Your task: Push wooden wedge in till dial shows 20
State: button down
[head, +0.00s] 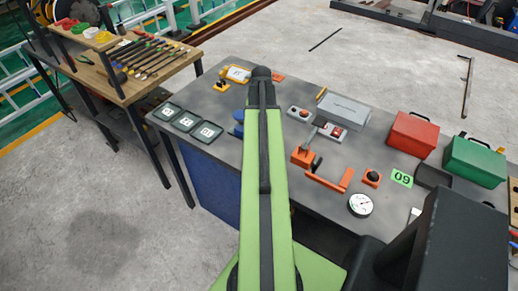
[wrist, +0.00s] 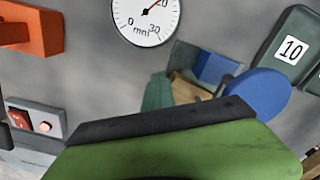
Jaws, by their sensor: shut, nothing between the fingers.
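A tan wooden wedge (wrist: 188,90) shows partly in the wrist view, between a grey-green block (wrist: 158,92) and a blue block (wrist: 217,68). Its lower part is hidden behind the black-edged green end of my arm. The white mm dial (wrist: 145,14) is cut by the top edge; its red needle points up and right, close to the 20 mark. My gripper (wrist: 165,122) is shut and empty, just below the wedge in the picture; contact cannot be told. In the head view my green arm covers the wedge and this dial.
A blue disc (wrist: 260,92) and a tile marked 10 (wrist: 290,50) lie right of the wedge. An orange block (wrist: 35,28) and a red-button box (wrist: 38,120) are left. Another round gauge (head: 360,204) and red (head: 412,135) and green boxes (head: 474,161) stand on the grey table (head: 225,160).

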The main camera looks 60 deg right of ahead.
jog(key=shift+s+d, duration=0.25)
jog(key=shift+s, duration=0.75)
jog(key=shift+s+d, duration=0.25)
jog(key=shift+s, duration=0.7)
jog(key=shift+s+d, duration=0.25)
jog(key=shift+s, duration=0.75)
jog(key=d+r+p, duration=0.4)
jog(key=r+p, duration=0.1)
jog(key=shift+r, duration=0.1)
